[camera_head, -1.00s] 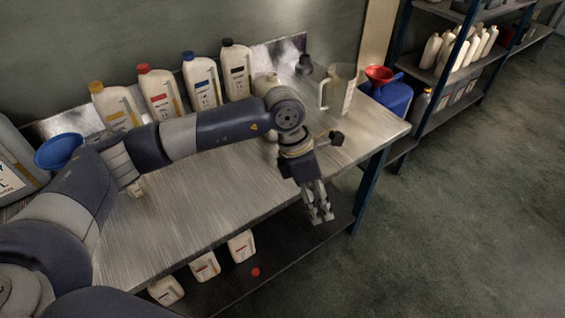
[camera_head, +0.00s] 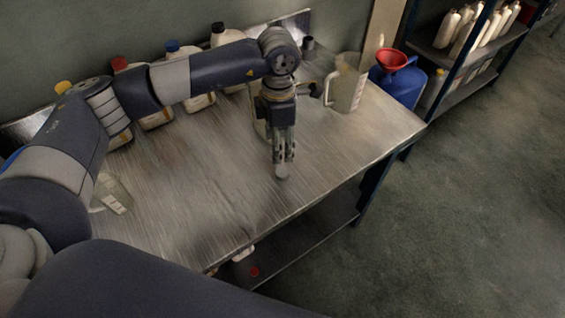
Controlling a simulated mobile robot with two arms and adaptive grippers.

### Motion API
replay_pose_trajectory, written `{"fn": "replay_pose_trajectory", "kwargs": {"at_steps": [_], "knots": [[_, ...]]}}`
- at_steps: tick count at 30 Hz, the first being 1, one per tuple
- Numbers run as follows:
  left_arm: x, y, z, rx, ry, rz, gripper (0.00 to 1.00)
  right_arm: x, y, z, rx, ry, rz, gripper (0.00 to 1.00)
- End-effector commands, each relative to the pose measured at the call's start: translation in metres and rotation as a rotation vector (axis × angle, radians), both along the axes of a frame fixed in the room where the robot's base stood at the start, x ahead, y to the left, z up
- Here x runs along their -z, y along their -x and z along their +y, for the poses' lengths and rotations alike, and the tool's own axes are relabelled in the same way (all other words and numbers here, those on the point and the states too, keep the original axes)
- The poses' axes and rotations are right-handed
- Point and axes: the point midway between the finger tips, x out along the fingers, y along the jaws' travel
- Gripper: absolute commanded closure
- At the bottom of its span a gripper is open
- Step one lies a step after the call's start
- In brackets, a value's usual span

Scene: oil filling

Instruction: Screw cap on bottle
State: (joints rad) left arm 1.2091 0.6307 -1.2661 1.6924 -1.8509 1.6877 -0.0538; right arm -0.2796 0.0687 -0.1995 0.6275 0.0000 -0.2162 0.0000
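Several white bottles with yellow, red (camera_head: 120,64), blue (camera_head: 172,45) and black (camera_head: 217,28) caps stand along the back of the metal table, partly hidden by my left arm. My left gripper (camera_head: 282,168) points down over the middle of the table. A small pale rounded shape shows at its fingertips; I cannot tell whether it is a held cap or the tips themselves. A pale container (camera_head: 259,112) stands behind the gripper, mostly hidden. A small red object (camera_head: 254,271) lies on the lower shelf. My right gripper is out of view.
A clear jug (camera_head: 347,85) stands at the table's back right, beside a blue container with a red funnel (camera_head: 391,58). A clear vessel (camera_head: 113,192) is at the left, partly behind my arm. The table's right front (camera_head: 330,165) is clear. Shelving stands at the right.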

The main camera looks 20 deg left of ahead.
Motion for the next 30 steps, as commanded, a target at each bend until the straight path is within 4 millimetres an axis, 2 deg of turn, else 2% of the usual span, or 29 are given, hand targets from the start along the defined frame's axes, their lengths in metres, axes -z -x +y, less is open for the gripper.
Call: {"fn": "replay_pose_trajectory", "kwargs": {"at_steps": [6, 9, 13, 18, 23, 30], "knots": [[0.001, 0.000, -0.001, 0.001, 0.001, 0.000, 0.45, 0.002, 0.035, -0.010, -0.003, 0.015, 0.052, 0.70], [0.010, 0.001, -0.001, 0.000, 0.000, 0.004, 0.45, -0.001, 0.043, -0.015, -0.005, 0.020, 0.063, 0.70], [0.030, 0.001, -0.001, 0.001, 0.001, 0.005, 0.45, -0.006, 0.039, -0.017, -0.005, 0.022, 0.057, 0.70], [0.051, 0.000, -0.002, 0.000, 0.001, 0.003, 0.45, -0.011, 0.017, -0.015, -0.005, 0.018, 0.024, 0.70], [0.056, 0.000, -0.001, 0.001, 0.002, -0.001, 0.45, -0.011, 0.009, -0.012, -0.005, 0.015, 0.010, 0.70], [0.058, 0.000, -0.002, 0.001, 0.001, 0.000, 0.45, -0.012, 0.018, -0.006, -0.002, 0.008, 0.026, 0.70]]}}
